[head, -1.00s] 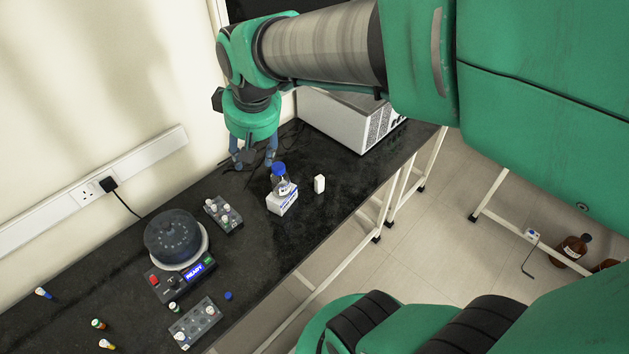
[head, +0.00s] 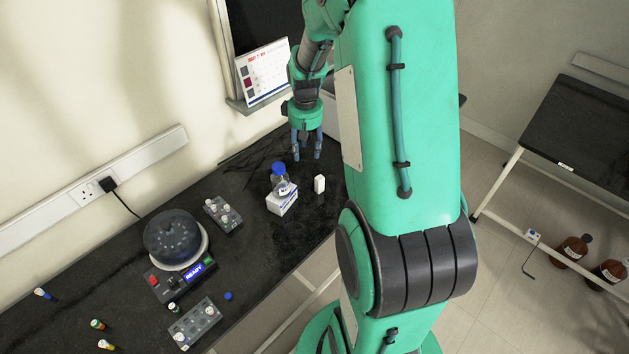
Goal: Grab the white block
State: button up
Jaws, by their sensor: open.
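The white block (head: 319,184) stands upright on the black bench, just right of a blue-capped bottle on a small box. My gripper (head: 307,158) is open and empty, fingers pointing down. In the picture it is just above the block and appears to be behind it, apart from it. How high the fingertips are over the bench cannot be told.
The clear bottle (head: 280,180) with a blue cap sits on a white-and-blue box (head: 282,203), close left of the block. The bench's front edge is close to the block.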

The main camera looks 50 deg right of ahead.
send_over(320, 183)
jog(key=w+d, duration=0.1)
jog(key=d, duration=0.1)
notch_tip(320, 183, down, 8)
jog(key=r, duration=0.1)
jog(key=shift+a+f+g, duration=0.2)
jog(key=shift+a+g, duration=0.05)
jog(key=shift+g, duration=0.05)
jog(key=shift+f, duration=0.1)
jog(key=shift+f+b, duration=0.75)
jog(key=shift+f, duration=3.5)
jog(key=shift+w+a+f+b, duration=0.15)
jog(key=shift+f+b, duration=0.5)
jog(key=shift+f, duration=1.95)
jog(key=shift+c, duration=0.2)
jog(key=c, duration=1)
